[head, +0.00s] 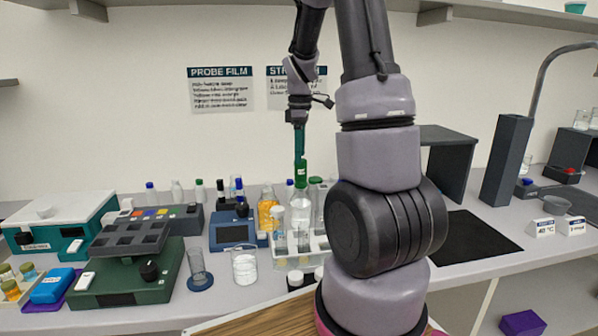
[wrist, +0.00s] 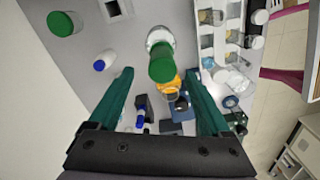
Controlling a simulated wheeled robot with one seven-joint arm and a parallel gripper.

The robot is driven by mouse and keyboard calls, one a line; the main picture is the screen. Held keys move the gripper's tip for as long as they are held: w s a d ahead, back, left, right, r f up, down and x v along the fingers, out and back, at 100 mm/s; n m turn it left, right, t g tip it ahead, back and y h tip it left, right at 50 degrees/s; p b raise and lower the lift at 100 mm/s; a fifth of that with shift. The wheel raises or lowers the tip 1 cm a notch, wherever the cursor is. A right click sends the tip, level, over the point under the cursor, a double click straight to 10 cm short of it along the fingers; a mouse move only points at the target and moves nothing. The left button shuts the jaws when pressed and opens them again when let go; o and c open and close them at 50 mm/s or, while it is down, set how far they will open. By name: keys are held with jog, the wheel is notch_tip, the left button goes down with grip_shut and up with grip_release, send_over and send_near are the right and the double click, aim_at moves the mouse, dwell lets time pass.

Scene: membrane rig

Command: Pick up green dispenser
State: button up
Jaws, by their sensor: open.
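The green dispenser (head: 301,172) appears as a green top on a clear bottle (head: 300,212), standing upright in the crowded middle of the bench. In the wrist view its green top (wrist: 162,68) lies centrally, just beyond the gap between my fingertips. My gripper (head: 299,152) points down directly above it in the head view. In the wrist view my gripper (wrist: 158,78) is open, its two teal fingers apart with nothing held between them. Whether the fingertips reach the green top's height is hard to tell.
An orange bottle (head: 268,208) stands close left of the dispenser, and a beaker (head: 245,267) stands in front. A clear rack (head: 285,245) with white caps is near its base. Another green-capped bottle (wrist: 60,23) stands nearby. A black mat (head: 470,238) to the right is bare.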

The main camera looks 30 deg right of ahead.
aim_at(300, 167)
jog(key=f, duration=0.5)
jog(key=shift+s+f, duration=0.1)
jog(key=shift+s, duration=0.1)
jog(key=shift+c, duration=0.4)
grip_shut()
notch_tip(300, 167, up, 15)
dwell(0.4)
